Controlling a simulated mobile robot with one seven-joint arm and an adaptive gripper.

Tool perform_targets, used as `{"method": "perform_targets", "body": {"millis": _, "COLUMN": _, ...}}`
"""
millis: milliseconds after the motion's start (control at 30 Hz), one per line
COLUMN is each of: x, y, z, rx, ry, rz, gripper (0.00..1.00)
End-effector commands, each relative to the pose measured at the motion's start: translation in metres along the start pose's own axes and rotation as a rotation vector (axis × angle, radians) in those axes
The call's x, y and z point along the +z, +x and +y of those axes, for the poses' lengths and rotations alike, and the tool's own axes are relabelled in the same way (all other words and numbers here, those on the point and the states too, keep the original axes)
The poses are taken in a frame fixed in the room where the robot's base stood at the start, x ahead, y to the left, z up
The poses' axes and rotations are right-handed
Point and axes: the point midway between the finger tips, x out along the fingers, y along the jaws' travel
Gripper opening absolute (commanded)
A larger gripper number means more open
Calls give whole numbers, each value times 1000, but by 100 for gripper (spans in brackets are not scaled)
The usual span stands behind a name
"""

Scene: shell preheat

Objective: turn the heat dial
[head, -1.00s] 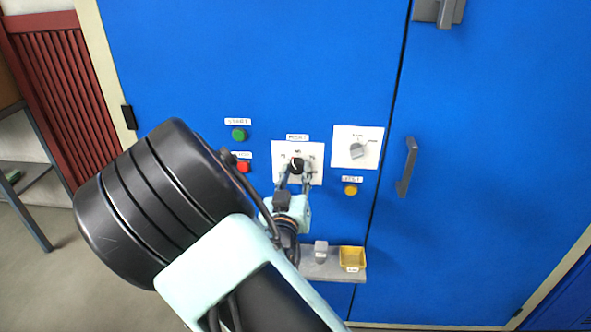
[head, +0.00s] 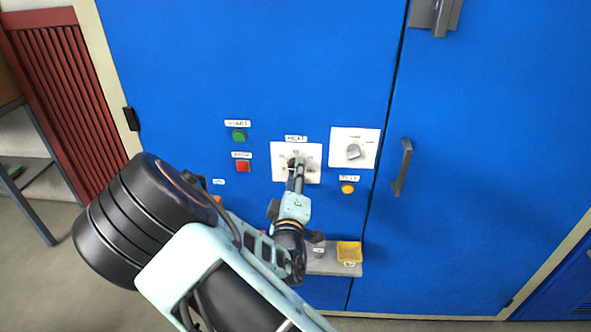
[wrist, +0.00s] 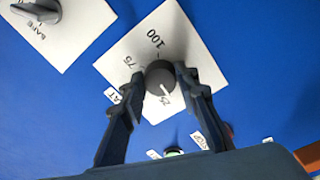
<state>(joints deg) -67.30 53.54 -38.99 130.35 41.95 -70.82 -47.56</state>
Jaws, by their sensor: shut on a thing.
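The heat dial (wrist: 159,70) is a round dark grey knob on a white plate (head: 311,149) under a HEAT label, on the blue cabinet front. In the wrist view the plate carries the numbers 75 and 100, plus a partly hidden number near my right finger. A white mark on the knob points toward that number, down and slightly right in the picture. My gripper (wrist: 161,77) is shut on the dial, one finger on each side. In the head view my gripper (head: 296,164) covers most of the dial.
A second grey knob (head: 353,151) on its own white plate sits just right. Green (head: 239,136) and red (head: 243,167) buttons are left; a yellow button (head: 347,189) is lower right. A small shelf (head: 326,266) with a yellow bin (head: 349,252) is below. A door handle (head: 402,167) stands further right.

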Motion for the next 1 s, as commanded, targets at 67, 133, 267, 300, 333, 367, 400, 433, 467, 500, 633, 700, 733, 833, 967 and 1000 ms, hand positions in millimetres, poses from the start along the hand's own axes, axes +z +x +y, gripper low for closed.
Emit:
{"method": "perform_targets", "body": {"millis": 67, "x": -1, "y": 0, "z": 2, "rx": -3, "ry": -76, "rz": 7, "gripper": 4}}
{"method": "perform_targets", "body": {"millis": 133, "x": -1, "y": 0, "z": 2, "rx": -5, "ry": -142, "rz": 11, "gripper": 4}}
{"method": "perform_targets", "body": {"millis": 267, "x": -1, "y": 0, "z": 2, "rx": -7, "ry": -258, "rz": 19, "gripper": 4}}
{"method": "perform_targets", "body": {"millis": 300, "x": -1, "y": 0, "z": 2, "rx": -8, "ry": -291, "rz": 22, "gripper": 4}}
{"method": "perform_targets", "body": {"millis": 333, "x": -1, "y": 0, "z": 2, "rx": -9, "ry": -316, "rz": 23, "gripper": 4}}
{"method": "perform_targets", "body": {"millis": 367, "x": -1, "y": 0, "z": 2, "rx": -9, "ry": -338, "rz": 25, "gripper": 4}}
{"method": "perform_targets", "body": {"millis": 400, "x": -1, "y": 0, "z": 2, "rx": -9, "ry": -368, "rz": 26, "gripper": 4}}
{"method": "perform_targets", "body": {"millis": 433, "x": 0, "y": 0, "z": 2, "rx": -10, "ry": -390, "rz": 27, "gripper": 4}}
{"method": "perform_targets", "body": {"millis": 467, "x": 0, "y": 0, "z": 2, "rx": -10, "ry": -411, "rz": 28, "gripper": 4}}
{"method": "perform_targets", "body": {"millis": 500, "x": 0, "y": 0, "z": 2, "rx": -11, "ry": -436, "rz": 30, "gripper": 4}}
{"method": "perform_targets", "body": {"millis": 633, "x": 0, "y": 0, "z": 2, "rx": -13, "ry": -505, "rz": 35, "gripper": 4}}
{"method": "perform_targets", "body": {"millis": 700, "x": 0, "y": 0, "z": 2, "rx": -13, "ry": -534, "rz": 37, "gripper": 4}}
{"method": "perform_targets", "body": {"millis": 733, "x": 0, "y": 0, "z": 2, "rx": -13, "ry": -545, "rz": 37, "gripper": 4}}
{"method": "perform_targets", "body": {"millis": 833, "x": 0, "y": 0, "z": 2, "rx": -13, "ry": -572, "rz": 39, "gripper": 4}}
{"method": "perform_targets", "body": {"millis": 967, "x": 0, "y": 0, "z": 2, "rx": -13, "ry": -592, "rz": 40, "gripper": 4}}
{"method": "perform_targets", "body": {"millis": 1000, "x": 0, "y": 0, "z": 2, "rx": -14, "ry": -595, "rz": 40, "gripper": 4}}
